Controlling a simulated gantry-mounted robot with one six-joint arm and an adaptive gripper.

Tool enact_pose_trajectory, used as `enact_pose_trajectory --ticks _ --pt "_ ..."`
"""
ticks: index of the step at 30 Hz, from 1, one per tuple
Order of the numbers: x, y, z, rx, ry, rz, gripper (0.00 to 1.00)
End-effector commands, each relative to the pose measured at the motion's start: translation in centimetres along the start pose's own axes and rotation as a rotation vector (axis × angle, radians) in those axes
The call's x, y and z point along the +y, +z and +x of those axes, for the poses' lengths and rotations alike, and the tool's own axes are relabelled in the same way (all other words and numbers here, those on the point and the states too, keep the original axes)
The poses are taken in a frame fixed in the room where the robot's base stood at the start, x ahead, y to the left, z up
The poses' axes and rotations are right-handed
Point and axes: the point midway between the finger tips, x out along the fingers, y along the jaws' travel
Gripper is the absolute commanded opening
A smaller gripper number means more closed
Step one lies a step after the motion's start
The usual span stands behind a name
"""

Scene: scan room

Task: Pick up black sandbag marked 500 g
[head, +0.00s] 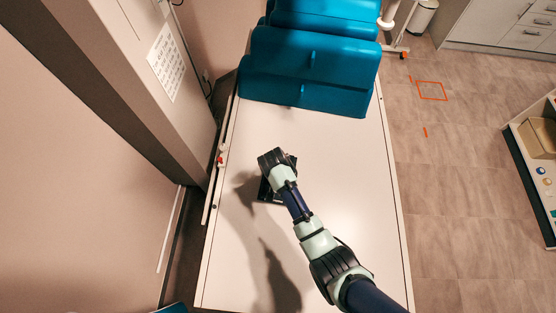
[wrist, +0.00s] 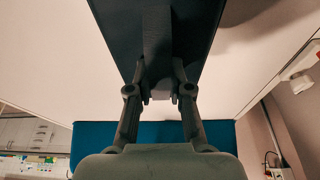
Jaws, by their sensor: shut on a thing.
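The black sandbag (wrist: 192,35) is a dark slab at the top of the wrist view, with a grey strap (wrist: 157,30) along its middle. My gripper (wrist: 160,88) is shut on this strap, with a finger on each side of it. In the head view, a dark edge of the sandbag (head: 265,192) shows below and left of my gripper (head: 277,163), over the white table. The gripper and wrist hide most of it there. No 500 g marking is readable. I cannot tell whether the bag touches the table.
The white table (head: 345,165) is bare around the gripper. Blue cushions (head: 310,70) fill its far end. A wall and grey column (head: 165,80) stand close on the left. Open tiled floor (head: 450,200) and a shelf unit with items (head: 528,165) lie on the right.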

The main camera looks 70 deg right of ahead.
Motion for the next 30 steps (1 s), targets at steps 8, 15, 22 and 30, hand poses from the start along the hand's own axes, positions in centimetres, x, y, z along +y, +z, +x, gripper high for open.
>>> enact_pose_trajectory --ticks 8,15,22,30 --pt "0.0 -0.1 -0.1 0.002 -0.001 0.000 0.00" --pt "-0.1 -0.4 -0.9 0.003 -0.001 0.000 0.00" --pt "-0.1 -2.0 -5.8 0.007 -0.005 0.002 0.00" --pt "-0.1 -4.6 -14.2 0.007 -0.004 0.001 0.00"
